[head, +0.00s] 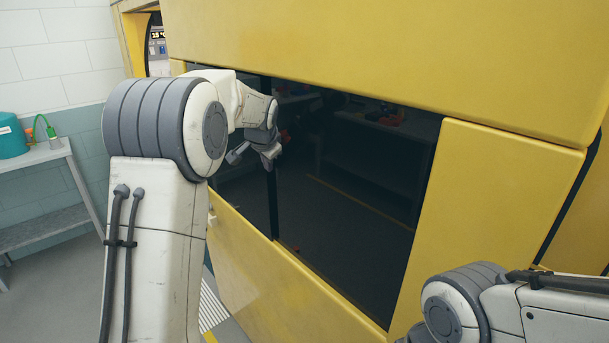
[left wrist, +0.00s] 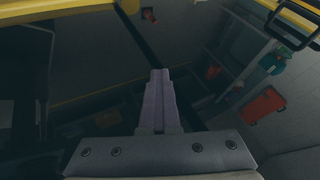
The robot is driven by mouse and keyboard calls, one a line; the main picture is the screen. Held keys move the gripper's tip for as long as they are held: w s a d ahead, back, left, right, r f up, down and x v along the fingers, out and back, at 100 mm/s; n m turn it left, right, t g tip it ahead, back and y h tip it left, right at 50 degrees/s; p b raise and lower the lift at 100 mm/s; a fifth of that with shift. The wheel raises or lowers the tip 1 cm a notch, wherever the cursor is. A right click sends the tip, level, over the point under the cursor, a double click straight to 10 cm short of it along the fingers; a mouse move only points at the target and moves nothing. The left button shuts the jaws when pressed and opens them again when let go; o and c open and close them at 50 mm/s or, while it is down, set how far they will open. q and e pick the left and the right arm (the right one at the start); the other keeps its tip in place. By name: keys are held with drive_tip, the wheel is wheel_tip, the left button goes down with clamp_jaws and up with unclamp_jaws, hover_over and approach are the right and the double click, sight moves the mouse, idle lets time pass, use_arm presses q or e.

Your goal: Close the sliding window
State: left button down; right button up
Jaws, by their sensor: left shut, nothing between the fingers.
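The sliding window (head: 365,170) is a wide dark glazed panel in a yellow wall. A dark upright bar (head: 272,205) divides it left of its middle. I cannot tell from the dark glass how far it is open. My left gripper (head: 268,158) is in front of the window near this bar, and the arm hides the window's left part. In the left wrist view the left gripper's fingers (left wrist: 158,85) are together and empty, in front of the dark glass. The dark bar (left wrist: 145,40) runs diagonally behind them. Contact with the window cannot be told. My right gripper is out of view.
The yellow wall (head: 400,45) surrounds the window. At the left a grey shelf table (head: 35,155) carries a teal container (head: 12,135). Shelves and small red items show dimly in the glass. My right arm is at the lower right, close to the yellow wall.

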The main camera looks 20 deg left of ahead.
use_arm(q)
drive_tip(key=shift+w+a+p, duration=0.25)
drive_tip(key=shift+w+a, duration=0.15)
drive_tip(key=shift+a, duration=0.3)
drive_tip(key=shift+w+a+p, duration=0.25)
drive_tip(key=shift+w+a, duration=0.15)
drive_tip(key=shift+a, duration=0.25)
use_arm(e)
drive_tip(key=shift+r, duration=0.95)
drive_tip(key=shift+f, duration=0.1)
